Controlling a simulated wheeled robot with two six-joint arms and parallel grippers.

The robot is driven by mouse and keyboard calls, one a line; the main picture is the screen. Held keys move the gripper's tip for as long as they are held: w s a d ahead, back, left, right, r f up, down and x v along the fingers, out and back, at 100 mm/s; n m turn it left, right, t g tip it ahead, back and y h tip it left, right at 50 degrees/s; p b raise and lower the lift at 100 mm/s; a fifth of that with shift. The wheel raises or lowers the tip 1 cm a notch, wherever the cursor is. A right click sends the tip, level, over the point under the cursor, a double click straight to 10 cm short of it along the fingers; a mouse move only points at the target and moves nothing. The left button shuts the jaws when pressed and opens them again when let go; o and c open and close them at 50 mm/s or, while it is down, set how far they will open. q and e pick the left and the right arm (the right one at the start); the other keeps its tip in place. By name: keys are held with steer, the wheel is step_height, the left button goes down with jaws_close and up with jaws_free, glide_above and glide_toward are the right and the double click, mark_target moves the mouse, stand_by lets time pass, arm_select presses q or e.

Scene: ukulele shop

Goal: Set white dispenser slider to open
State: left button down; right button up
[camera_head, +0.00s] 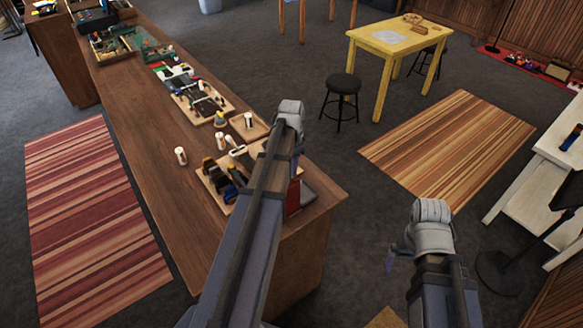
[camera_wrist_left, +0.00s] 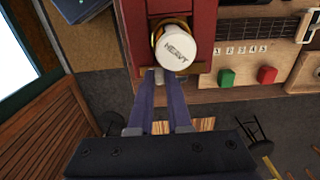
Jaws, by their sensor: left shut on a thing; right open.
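In the left wrist view a red dispenser (camera_wrist_left: 207,22) fills the top middle, with a round white cap (camera_wrist_left: 176,46) lettered "HEAVY" on its front. My left gripper (camera_wrist_left: 160,76) is just below the cap. Its fingers are shut on a small pale piece, likely the slider, mostly hidden by cap and fingers. I cannot tell the slider's position. In the head view part of the red dispenser (camera_head: 293,197) shows at the counter's near end, behind my left arm; the left fingertips are not clear there. My right gripper (camera_head: 391,262) is open and empty, right of the counter.
The wooden counter (camera_head: 150,165) carries trays of tools and several small white-topped jars. A board with green (camera_wrist_left: 227,78) and red (camera_wrist_left: 267,75) blocks lies beside the dispenser. A yellow table (camera_head: 385,45) and black stool (camera_head: 343,84) stand farther back. Floor near the striped rug (camera_head: 450,145) is open.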

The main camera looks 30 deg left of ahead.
stand_by(0.7)
arm_select(q)
steer(key=a, duration=0.1)
steer(key=w+a, duration=0.1)
steer(key=a, duration=0.1)
steer(key=shift+w+a, duration=0.3)
steer(key=shift+a, duration=0.05)
steer(key=c, duration=0.9)
jaws_free()
steer(key=shift+o, duration=0.2)
steer(key=shift+r, duration=0.1)
step_height(320, 180, up, 8)
steer(key=p, duration=0.8)
